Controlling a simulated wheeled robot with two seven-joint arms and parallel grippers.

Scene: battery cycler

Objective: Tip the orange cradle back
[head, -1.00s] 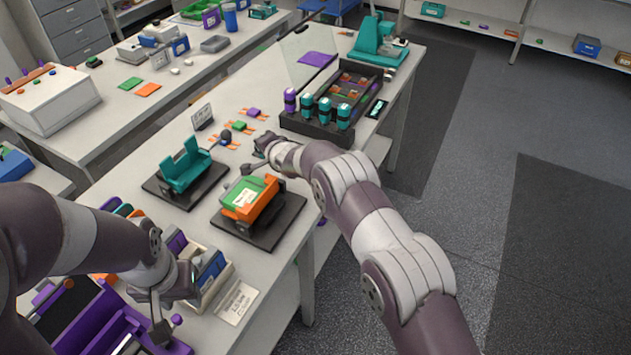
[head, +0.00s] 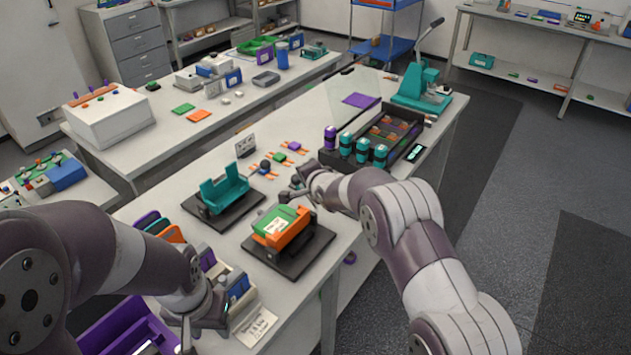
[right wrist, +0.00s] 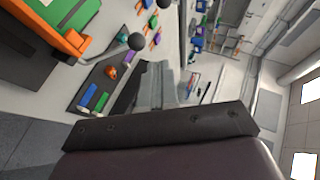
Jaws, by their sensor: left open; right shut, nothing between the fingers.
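The orange cradle (head: 298,236) sits on a dark base plate (head: 315,252) near the front edge of the bench and carries a box with a green top (head: 272,218). A lever with a dark ball knob (right wrist: 136,41) sticks out from the cradle (right wrist: 72,42) in the right wrist view. My right gripper (head: 298,186) is shut and empty, just beyond the cradle on the knob side; its fingers (right wrist: 155,88) appear apart from the knob. My left gripper (head: 192,330) is open, low at the left near the bin of upright items, away from the cradle.
An empty teal cradle (head: 224,188) with its own ball knob (head: 265,167) stands beside the orange one. A dark tray with teal and purple cylinders (head: 362,150) lies beyond my right gripper. A purple tray (head: 118,318) is at lower left. Floor on the right is open.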

